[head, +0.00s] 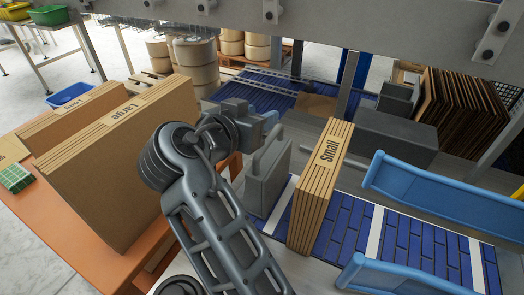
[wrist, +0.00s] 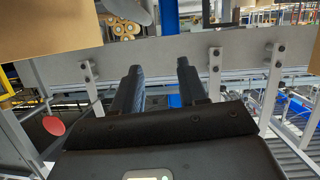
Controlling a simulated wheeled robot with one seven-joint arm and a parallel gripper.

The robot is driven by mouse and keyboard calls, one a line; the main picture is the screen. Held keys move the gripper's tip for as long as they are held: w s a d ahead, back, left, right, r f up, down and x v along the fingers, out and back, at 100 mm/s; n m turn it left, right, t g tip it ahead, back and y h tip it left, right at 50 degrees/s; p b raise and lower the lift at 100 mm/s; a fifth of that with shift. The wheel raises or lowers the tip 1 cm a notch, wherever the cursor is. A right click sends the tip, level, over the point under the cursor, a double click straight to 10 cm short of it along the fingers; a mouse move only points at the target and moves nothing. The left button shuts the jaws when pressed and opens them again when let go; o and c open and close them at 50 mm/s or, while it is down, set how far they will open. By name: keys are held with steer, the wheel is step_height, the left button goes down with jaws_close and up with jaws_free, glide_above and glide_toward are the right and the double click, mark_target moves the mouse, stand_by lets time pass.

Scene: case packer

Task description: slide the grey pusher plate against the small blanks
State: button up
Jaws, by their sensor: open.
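The grey pusher plate (head: 268,186) stands upright on the blue conveyor in the head view, with a grey bar along its upper edge. The small blanks (head: 318,190), a stack of upright cardboard labelled "Small", stand to its right. A narrow gap shows between plate and blanks. My gripper (head: 262,119) is above and just behind the plate's upper left part, close to it; I cannot tell whether they touch. In the wrist view my gripper (wrist: 160,82) has its two dark fingers apart with nothing between them. The plate cannot be made out there.
Large blanks (head: 125,165) stand on an orange table (head: 60,235) at left. Blue guide rails (head: 440,195) flank the conveyor (head: 405,240) at right. A grey beam (head: 340,35) crosses above. Brown sheets (head: 460,110) stand at the back right. The conveyor right of the small blanks is clear.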

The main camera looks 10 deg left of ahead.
mark_target(259, 154)
steer(key=s+f+t, duration=0.1)
steer(key=s+f, duration=0.1)
steer(key=s+f+m+t+b, duration=0.1)
steer(key=s+f, duration=0.1)
steer(key=s, duration=0.1)
steer(key=s+a+f+m+t, duration=0.1)
steer(key=s+f, duration=0.1)
steer(key=s, duration=0.1)
steer(key=shift+s+f+t+b, duration=0.1)
steer(key=shift+f+t+b, duration=0.1)
steer(key=shift+t+b, duration=0.1)
steer(key=shift+s+a+f+h, duration=0.1)
steer(key=shift+f+h, duration=0.15)
steer(key=shift+h, duration=0.05)
steer(key=shift+p+x, duration=0.55)
steer(key=shift+x, duration=3.35)
steer(key=shift+r, duration=0.1)
jaws_close()
